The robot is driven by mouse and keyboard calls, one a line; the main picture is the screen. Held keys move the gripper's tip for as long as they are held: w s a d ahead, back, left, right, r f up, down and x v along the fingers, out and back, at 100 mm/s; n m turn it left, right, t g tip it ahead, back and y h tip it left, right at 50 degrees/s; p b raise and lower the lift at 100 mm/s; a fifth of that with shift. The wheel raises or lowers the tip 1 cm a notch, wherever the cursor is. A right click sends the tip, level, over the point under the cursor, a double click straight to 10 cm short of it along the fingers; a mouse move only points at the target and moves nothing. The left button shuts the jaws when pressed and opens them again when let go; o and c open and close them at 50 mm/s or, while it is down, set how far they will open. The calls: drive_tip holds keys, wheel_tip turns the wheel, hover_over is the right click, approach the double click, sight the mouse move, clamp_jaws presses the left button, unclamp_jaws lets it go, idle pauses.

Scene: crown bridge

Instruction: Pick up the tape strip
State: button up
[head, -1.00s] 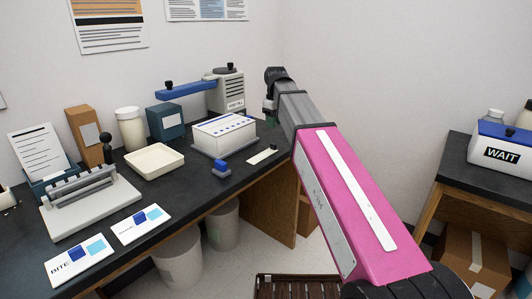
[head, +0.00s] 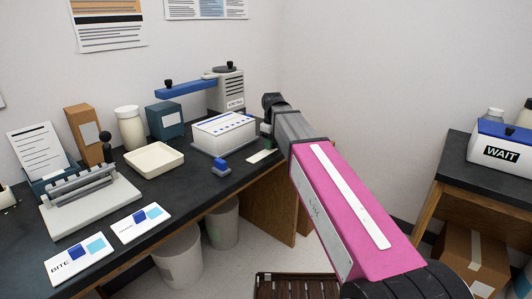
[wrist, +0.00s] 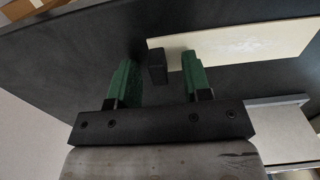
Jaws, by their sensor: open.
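The tape strip appears to be the flat cream strip (head: 262,156) lying on the dark bench top, right of the white box. In the wrist view the cream strip (wrist: 255,42) runs to the right, with a small dark block (wrist: 157,67) at its left end. My gripper (wrist: 160,62) is open, with its green fingers on either side of the dark block. The right finger overlaps the strip in the picture; contact cannot be told. In the head view my gripper (head: 266,130) is just above the strip's right end, partly hidden by my arm.
The white box with blue marks (head: 223,135) stands close left of the strip. A small blue block (head: 221,167) sits near the bench's front edge. A cream tray (head: 154,160) is farther left. The bench's right edge is close to my gripper.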

clamp_jaws()
idle(0.3)
drive_tip(key=shift+r, duration=0.5)
drive_tip(key=r, duration=0.3)
drive_tip(key=shift+s+a+r, duration=0.25)
drive_tip(key=s+a+r, duration=0.6)
drive_tip(key=s+a, duration=0.1)
drive_tip(key=shift+s+a+r, duration=0.2)
drive_tip(key=shift+s+a, duration=0.15)
drive_tip(key=shift+s, duration=0.05)
